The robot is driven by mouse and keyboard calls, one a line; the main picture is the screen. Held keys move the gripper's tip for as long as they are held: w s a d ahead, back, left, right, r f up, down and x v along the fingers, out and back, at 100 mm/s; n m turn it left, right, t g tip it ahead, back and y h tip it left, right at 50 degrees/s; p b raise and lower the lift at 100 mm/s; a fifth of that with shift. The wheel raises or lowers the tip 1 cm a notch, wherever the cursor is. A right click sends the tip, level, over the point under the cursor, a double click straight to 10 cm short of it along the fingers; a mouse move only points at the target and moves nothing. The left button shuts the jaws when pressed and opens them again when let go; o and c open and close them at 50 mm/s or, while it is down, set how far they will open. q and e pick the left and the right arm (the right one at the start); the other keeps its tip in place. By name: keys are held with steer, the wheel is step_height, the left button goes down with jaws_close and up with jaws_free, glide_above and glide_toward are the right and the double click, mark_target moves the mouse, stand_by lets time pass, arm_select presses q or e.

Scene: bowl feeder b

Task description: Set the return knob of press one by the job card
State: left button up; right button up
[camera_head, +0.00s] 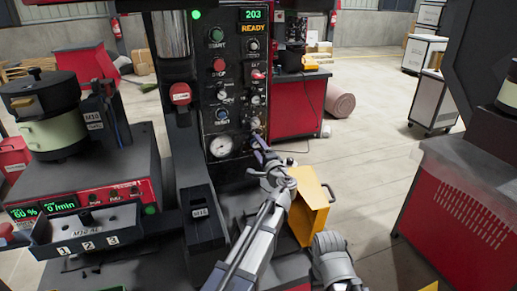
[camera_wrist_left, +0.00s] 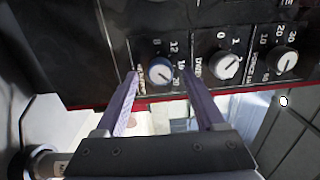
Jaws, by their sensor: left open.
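Press one's black control panel (camera_head: 236,75) stands in the middle of the head view, with its display reading 203 and READY. My left gripper (camera_head: 259,140) is at the panel's lower right, by the lowest knob of the right column. In the left wrist view my left gripper (camera_wrist_left: 160,88) is open, with one finger on each side of a blue-rimmed knob (camera_wrist_left: 160,74). Its scale shows 8, 12, 16 and 20; its pale pointer slants to the lower right. Its label is too small to read surely. I cannot tell whether the fingers touch it. No readable job card shows.
Two more knobs, one marked dwell (camera_wrist_left: 224,65) and one with a 10 to 40 scale (camera_wrist_left: 285,60), sit right of the blue-rimmed knob. A pressure gauge (camera_head: 222,146) is left of my gripper. A yellow box (camera_head: 310,205) stands below right. Open floor lies beyond.

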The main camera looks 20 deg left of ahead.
arm_select(q)
steer(key=v, duration=0.7)
steer(key=shift+s, duration=0.2)
steer(key=shift+d+f, duration=0.1)
steer(key=shift+d, duration=0.1)
